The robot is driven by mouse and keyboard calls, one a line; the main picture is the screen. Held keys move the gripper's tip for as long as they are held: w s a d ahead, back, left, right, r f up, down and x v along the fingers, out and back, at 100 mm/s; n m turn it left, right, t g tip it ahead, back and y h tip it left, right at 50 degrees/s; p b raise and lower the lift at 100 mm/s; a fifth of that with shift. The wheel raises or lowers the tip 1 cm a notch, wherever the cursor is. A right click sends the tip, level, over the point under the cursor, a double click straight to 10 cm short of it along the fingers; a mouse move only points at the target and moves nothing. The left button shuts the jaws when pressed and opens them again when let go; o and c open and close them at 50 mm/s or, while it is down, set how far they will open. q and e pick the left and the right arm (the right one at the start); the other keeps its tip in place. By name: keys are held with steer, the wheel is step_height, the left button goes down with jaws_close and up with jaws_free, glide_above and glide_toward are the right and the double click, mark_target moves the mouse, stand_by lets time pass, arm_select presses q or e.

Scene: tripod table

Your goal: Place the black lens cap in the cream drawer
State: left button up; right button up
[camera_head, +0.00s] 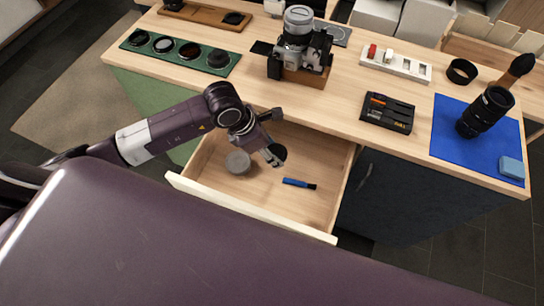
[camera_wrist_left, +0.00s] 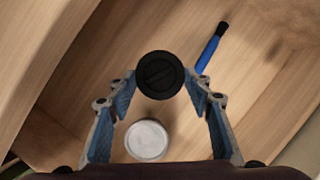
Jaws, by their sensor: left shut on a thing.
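The black lens cap (camera_wrist_left: 160,74) is a round dark disc between the fingertips of my left gripper (camera_wrist_left: 162,82) in the wrist view. In the head view my left gripper (camera_head: 272,148) hangs over the open cream drawer (camera_head: 250,211), shut on the cap (camera_head: 280,152), which partly shows beside the fingers. The drawer is pulled out below the table top and has a wooden floor. Whether the cap touches the drawer floor is hard to tell. My right gripper is not in view.
In the drawer lie a round pale grey lid (camera_head: 237,162) and a blue pen-like tool with a black tip (camera_head: 298,183). On the table (camera_head: 205,90) are a camera (camera_head: 300,45), a green filter tray (camera_head: 135,52), a black case (camera_head: 388,112) and a lens (camera_head: 485,112) on a blue mat (camera_head: 450,145).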

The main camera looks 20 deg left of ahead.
arm_select(q)
step_height(320, 180, down, 5)
steer(key=shift+r, duration=0.15)
steer(key=shift+f, duration=0.2)
steer(key=o, duration=0.8)
steer(key=shift+r, duration=0.15)
